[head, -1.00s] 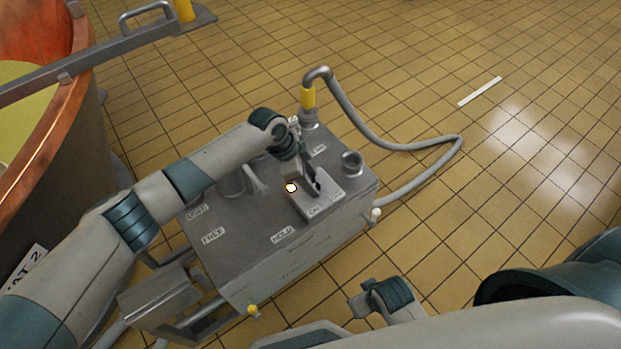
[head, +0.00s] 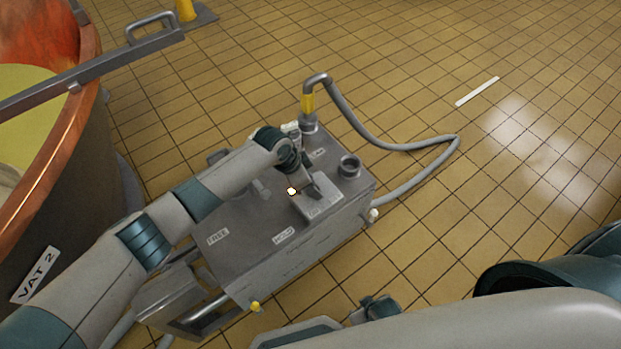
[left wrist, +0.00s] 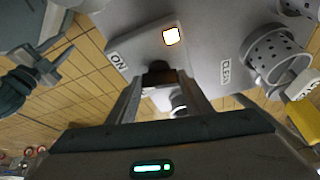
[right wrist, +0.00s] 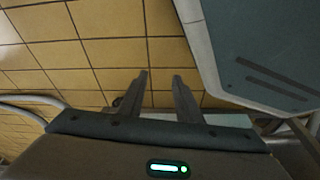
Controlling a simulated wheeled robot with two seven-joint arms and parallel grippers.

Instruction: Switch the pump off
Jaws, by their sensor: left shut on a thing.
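The pump is a grey metal box (head: 285,250) on the tiled floor. On its top a pale switch plate (head: 325,205) carries a dark lever; in the left wrist view the lever (left wrist: 158,74) stands between my fingers. The ON label (left wrist: 119,59) is at one end of the plate. The lamp (head: 291,191) beside it glows white. My left gripper (head: 311,188) reaches down onto the plate and is shut on the lever, largely hidden by it in the head view. My right gripper (right wrist: 161,76) is open and empty, low in front of the box.
A round metal socket (head: 349,166) stands at the box's right corner. The copper vat (head: 85,120), labelled VAT 2 (head: 35,274), is at left.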

